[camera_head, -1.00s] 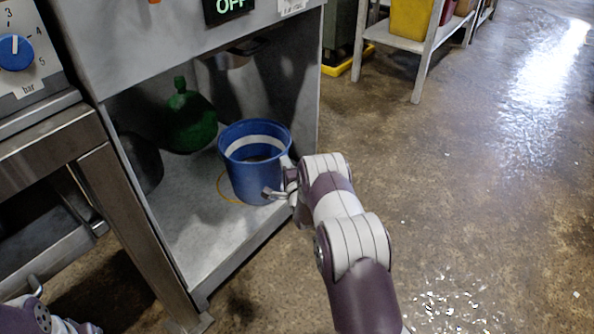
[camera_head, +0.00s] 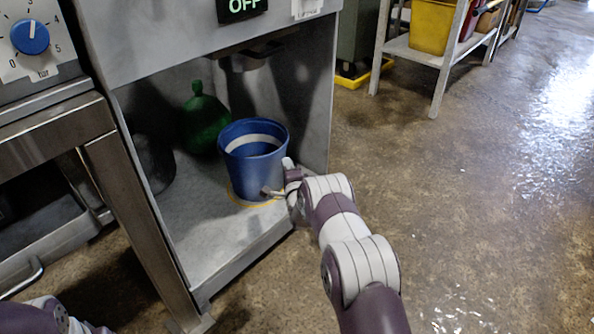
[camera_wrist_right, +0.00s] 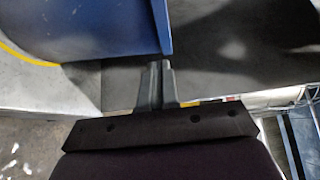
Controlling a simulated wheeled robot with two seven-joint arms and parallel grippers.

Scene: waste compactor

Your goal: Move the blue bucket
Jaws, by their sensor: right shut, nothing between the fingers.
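The blue bucket (camera_head: 254,173), with a white band inside its rim, stands upright on the grey floor of the compactor's open bay. A yellow ring (camera_head: 236,196) on that floor shows around its base. My right gripper (camera_head: 272,192) is shut and empty, low against the bucket's front right side. In the right wrist view, the bucket's blue wall (camera_wrist_right: 85,28) fills the upper left. The shut fingertips (camera_wrist_right: 157,66) are at its edge; whether they touch is unclear. Part of the yellow ring (camera_wrist_right: 25,54) shows at left. My left gripper is out of view.
A green round bottle (camera_head: 203,122) stands behind the bucket, left of it. A dark rounded container (camera_head: 152,162) is at the bay's left. The bay's right wall (camera_head: 318,110) and front lip (camera_head: 240,262) bound the space. Open wet floor (camera_head: 470,200) lies right.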

